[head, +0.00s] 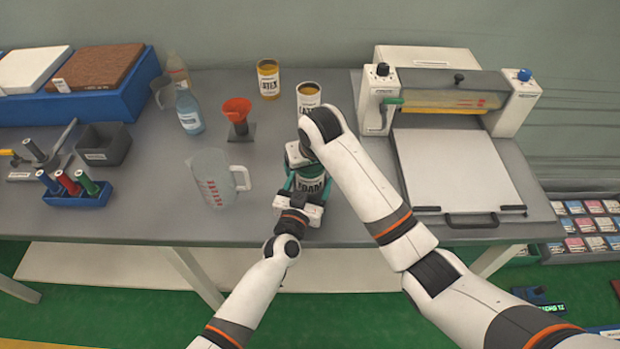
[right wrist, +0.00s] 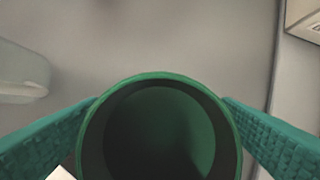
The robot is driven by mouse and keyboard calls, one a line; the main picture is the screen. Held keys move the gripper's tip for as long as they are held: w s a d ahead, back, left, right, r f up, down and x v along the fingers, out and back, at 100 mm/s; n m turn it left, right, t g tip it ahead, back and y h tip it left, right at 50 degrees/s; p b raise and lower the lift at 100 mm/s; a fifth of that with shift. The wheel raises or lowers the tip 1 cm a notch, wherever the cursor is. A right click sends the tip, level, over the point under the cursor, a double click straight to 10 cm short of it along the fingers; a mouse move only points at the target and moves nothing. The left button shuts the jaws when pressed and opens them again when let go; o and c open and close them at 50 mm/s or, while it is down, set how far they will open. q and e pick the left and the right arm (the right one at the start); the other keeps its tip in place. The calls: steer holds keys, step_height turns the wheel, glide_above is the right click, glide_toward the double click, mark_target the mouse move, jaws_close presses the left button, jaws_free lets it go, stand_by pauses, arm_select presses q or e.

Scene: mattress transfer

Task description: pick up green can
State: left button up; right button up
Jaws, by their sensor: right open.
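The green can (head: 308,184) stands upright on the grey table near its front edge, with a "FOAM" label partly showing. Its open, dark round top with a green rim (right wrist: 160,78) fills the lower middle of the right wrist view. My right gripper (head: 303,172) comes down over the can from behind. Its teal fingers are open, one on each side of the rim in the wrist view. My left gripper (head: 306,190) is at the can's front side, with its fingers beside the can. Whether they press on it is hidden.
A measuring jug (head: 212,180) stands left of the can. A white press machine (head: 455,165) fills the right side. A blue rack (head: 80,195) sits at left.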

arm_select(q)
steer(key=shift+r, duration=0.15)
arm_select(e)
steer(key=shift+r, duration=0.1)
steer(key=c, duration=1.3)
steer(key=shift+r, duration=0.15)
steer(key=shift+r, duration=4.8)
arm_select(q)
steer(key=o, duration=1.3)
steer(key=v, duration=1.2)
